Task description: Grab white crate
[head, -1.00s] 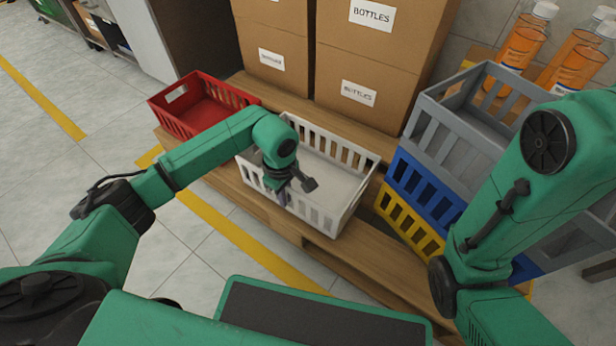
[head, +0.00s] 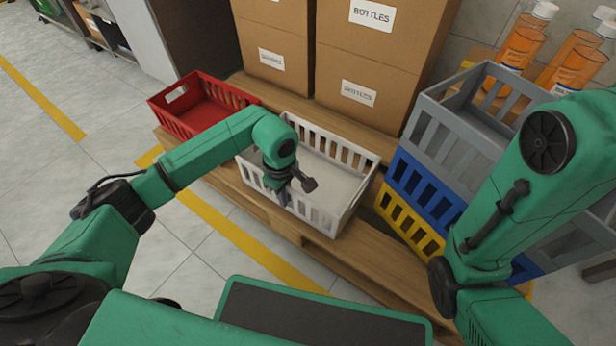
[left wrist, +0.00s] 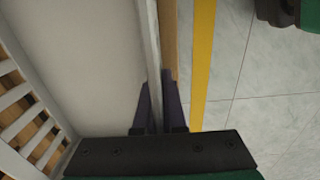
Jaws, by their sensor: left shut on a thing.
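The white crate (head: 345,189) sits on a wooden pallet in the middle of the head view. It is empty and has slatted walls. My left gripper (head: 284,197) is at its near wall, toward the left part of that wall. In the left wrist view the two dark fingers (left wrist: 159,105) stand on either side of the crate's wall (left wrist: 150,50), one inside and one outside. The gripper is shut on this wall. My right arm shows at the right of the head view, but its gripper is not in view.
A red crate (head: 203,107) stands left of the white one. Grey (head: 455,130), blue (head: 425,190) and yellow (head: 408,222) crates are stacked at the right. Cardboard boxes (head: 365,60) stand behind. The wooden pallet (head: 330,252) has clear floor in front, with a yellow line.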

